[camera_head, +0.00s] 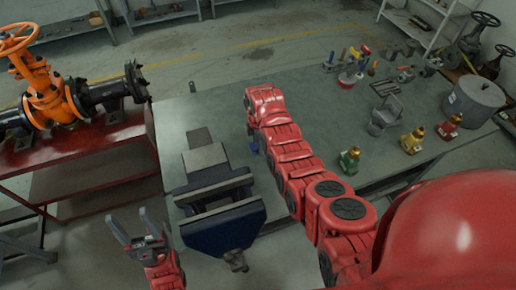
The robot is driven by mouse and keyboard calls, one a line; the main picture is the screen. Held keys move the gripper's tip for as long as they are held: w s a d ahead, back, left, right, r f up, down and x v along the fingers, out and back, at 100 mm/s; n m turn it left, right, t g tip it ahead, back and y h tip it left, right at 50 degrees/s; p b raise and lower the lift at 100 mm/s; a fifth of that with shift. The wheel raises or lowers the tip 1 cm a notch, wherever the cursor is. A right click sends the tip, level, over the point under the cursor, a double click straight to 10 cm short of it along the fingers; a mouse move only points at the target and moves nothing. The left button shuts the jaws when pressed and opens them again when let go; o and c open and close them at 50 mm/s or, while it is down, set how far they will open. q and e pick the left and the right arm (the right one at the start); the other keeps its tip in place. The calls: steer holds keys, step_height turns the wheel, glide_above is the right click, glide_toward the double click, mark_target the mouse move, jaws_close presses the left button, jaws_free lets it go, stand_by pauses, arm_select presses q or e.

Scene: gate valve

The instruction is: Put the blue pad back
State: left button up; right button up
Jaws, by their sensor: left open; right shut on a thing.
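A small blue piece (253,145), which looks like part of the blue pad, shows at the left edge of my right arm, above the grey table. The arm hides the rest of it. My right arm reaches in from the right across the table; its gripper is mostly hidden below the wrist, shut on what appears to be this blue piece. I cannot tell whether the piece touches the table. My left gripper (138,229) is open and empty at the lower left, in front of the table and left of the vise.
A blue and grey vise (216,192) stands at the table's (215,115) near left corner. Green (349,162), yellow (411,142) and red (449,127) brass-topped pieces stand right of my arm. A grey pot (474,104) and tools stand beyond. An orange valve (45,92) is at left.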

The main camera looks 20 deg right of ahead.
steer(key=shift+f, duration=1.65)
steer(key=shift+f, duration=0.2)
steer(key=o, duration=1.3)
